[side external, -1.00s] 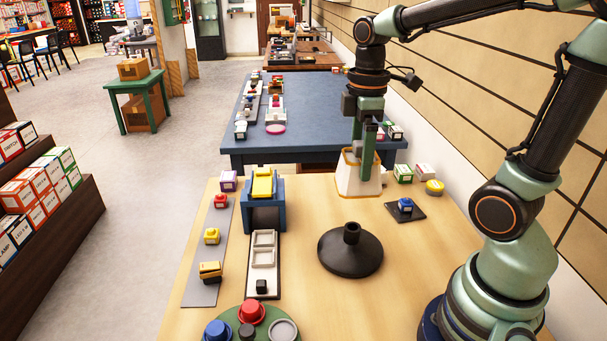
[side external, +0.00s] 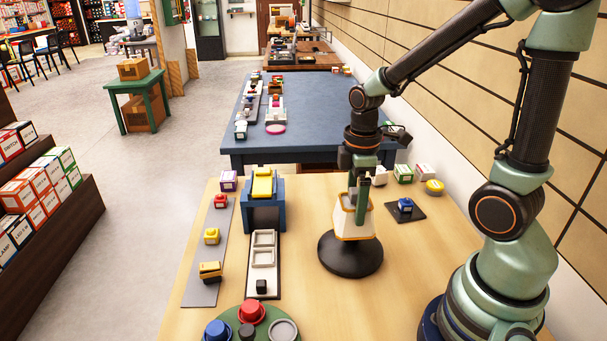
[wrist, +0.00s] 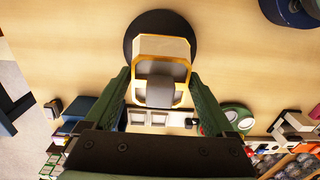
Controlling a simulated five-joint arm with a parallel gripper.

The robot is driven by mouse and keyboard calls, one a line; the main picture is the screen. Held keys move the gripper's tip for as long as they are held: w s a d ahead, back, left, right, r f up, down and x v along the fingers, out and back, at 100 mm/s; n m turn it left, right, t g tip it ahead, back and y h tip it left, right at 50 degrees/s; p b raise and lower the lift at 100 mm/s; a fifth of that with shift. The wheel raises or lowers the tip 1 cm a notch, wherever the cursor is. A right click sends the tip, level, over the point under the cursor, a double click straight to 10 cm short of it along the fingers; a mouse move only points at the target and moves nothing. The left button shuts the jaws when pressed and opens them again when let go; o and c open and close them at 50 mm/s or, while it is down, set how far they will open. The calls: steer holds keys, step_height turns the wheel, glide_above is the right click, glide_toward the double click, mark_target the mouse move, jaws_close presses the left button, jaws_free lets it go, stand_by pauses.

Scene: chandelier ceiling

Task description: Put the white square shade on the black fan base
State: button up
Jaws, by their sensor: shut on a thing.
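The white square shade (side external: 347,222), tapered with gold-yellow edges, is upright over the black fan base (side external: 350,262). My gripper (side external: 362,207) is shut on the shade at its upper part. The shade hides the base's short post, and I cannot tell whether the shade's lower edge touches the base. In the wrist view the shade (wrist: 175,45) lies between the fingers of my gripper (wrist: 160,76), with a grey block-like piece showing inside its frame. The round black base (wrist: 134,37) shows behind it.
A blue block on a black pad (side external: 405,211) is to the right. A blue stand with a yellow top (side external: 264,212) and a tray with white square frames (side external: 263,268) are to the left. Small boxes (side external: 403,173) line the far right edge. Wood right of the base is clear.

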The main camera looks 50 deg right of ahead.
steer(key=shift+f, duration=0.15)
steer(key=o, duration=1.1)
steer(key=shift+o, duration=0.2)
step_height(320, 180, up, 12)
steer(key=shift+r, duration=0.1)
steer(key=shift+a+r+m, duration=0.15)
steer(key=shift+a+m, duration=0.15)
steer(key=a+m+t, duration=0.1)
steer(key=m+t, duration=0.1)
steer(key=a+m+t, duration=0.1)
steer(key=a+m, duration=0.1)
steer(key=m, duration=0.1)
steer(key=a+m+t, duration=0.2)
steer(key=m, duration=0.1)
steer(key=shift+s+r+t, duration=0.25)
steer(key=shift+t, duration=0.05)
